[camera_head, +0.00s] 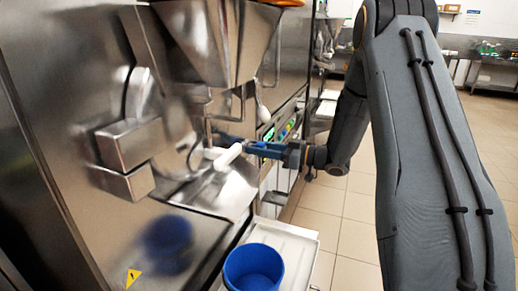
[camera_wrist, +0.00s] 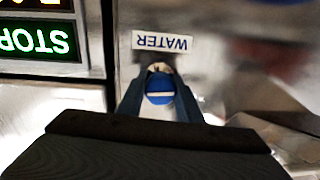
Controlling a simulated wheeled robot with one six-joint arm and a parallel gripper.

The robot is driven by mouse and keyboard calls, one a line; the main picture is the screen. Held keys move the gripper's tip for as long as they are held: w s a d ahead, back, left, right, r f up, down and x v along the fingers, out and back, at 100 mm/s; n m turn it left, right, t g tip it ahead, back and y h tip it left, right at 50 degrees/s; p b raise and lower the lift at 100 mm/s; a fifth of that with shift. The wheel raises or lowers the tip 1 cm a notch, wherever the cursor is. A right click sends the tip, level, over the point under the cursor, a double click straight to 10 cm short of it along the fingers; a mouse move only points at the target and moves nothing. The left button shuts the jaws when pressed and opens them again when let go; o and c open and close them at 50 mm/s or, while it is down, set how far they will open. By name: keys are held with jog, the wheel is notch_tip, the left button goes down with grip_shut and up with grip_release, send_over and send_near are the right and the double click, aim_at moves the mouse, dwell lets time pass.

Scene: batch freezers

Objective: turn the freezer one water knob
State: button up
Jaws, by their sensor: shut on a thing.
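The water knob (camera_wrist: 160,86) is blue with a white line across its face, and it sits by an upside-down WATER label (camera_wrist: 162,42) in the wrist view. My gripper (camera_wrist: 160,76) has one finger on each side of the knob and is shut on it. In the head view my gripper (camera_head: 236,143) reaches left to the front of the steel freezer (camera_head: 75,70). The knob is hidden there behind the gripper and a white handle (camera_head: 228,156). I cannot tell how far the knob is turned.
A steel hopper (camera_head: 215,40) hangs above my gripper. A blue bucket (camera_head: 253,270) stands on a pale tray (camera_head: 290,240) below. Tiled floor (camera_head: 350,220) is clear to the right.

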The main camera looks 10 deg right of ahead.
jog(key=n, duration=0.6)
jog(key=n+b, duration=0.1)
jog(key=n, duration=0.3)
jog(key=shift+s+n+h, duration=0.1)
jog(key=shift+n+h, duration=0.2)
jog(key=shift+n, duration=0.1)
jog(key=shift+f+n, duration=0.1)
jog(key=shift+n, duration=0.2)
jog(key=o, duration=1)
jog(key=shift+o, duration=0.2)
jog(key=shift+d, duration=0.1)
jog(key=v, duration=0.7)
jog(key=shift+s+d+b, duration=0.2)
jog(key=shift+s+b, duration=0.15)
jog(key=shift+b, duration=0.1)
